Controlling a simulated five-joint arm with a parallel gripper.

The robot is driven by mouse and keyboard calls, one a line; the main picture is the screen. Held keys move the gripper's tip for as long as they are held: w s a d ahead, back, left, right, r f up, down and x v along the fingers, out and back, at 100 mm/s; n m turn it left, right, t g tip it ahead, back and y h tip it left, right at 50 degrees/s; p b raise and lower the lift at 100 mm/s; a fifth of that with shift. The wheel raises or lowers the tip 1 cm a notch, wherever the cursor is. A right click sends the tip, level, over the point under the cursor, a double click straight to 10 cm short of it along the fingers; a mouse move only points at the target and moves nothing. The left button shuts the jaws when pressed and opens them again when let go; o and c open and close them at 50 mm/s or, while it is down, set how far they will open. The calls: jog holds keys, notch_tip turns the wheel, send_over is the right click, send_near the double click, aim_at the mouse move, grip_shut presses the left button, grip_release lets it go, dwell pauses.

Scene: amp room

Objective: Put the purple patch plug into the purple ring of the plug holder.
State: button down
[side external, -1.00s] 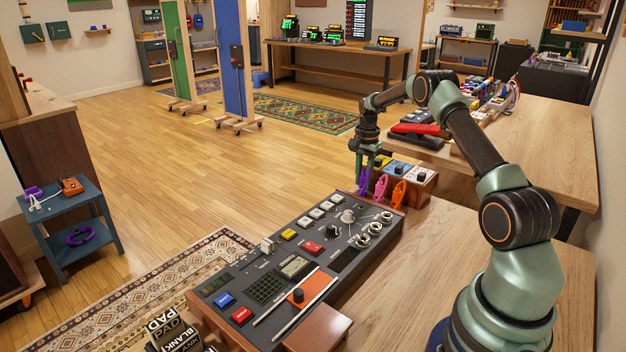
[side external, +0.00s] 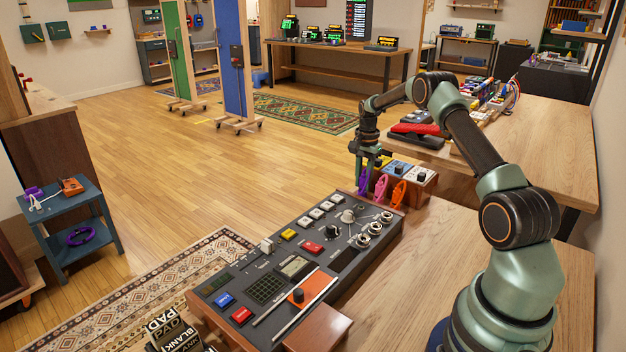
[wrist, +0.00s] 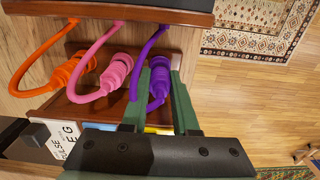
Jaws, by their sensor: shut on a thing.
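The purple patch plug (side external: 364,181) hangs at my gripper (side external: 368,160) in the side view, left of the pink plug (side external: 381,186) and the orange plug (side external: 398,193). In the wrist view, my gripper (wrist: 163,72) has its green fingers shut around the purple plug (wrist: 157,82), with its cord curving beside the fingers. The pink plug (wrist: 116,72) and orange plug (wrist: 70,72) stand in a row beside it along the reddish-brown wooden holder (wrist: 88,108). The purple ring is not clearly visible, so I cannot tell whether the plug is in it.
A dark mixing console (side external: 300,264) lies in front of the plugs. Yellow, blue and white pedals (side external: 398,167) stand just behind them. A wooden table (side external: 540,140) is behind to the right. Open floor (side external: 200,185) lies to the left.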

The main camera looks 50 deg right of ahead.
jog(key=shift+f, duration=0.15)
jog(key=shift+c, duration=1)
grip_release()
jog(key=shift+r, duration=3.55)
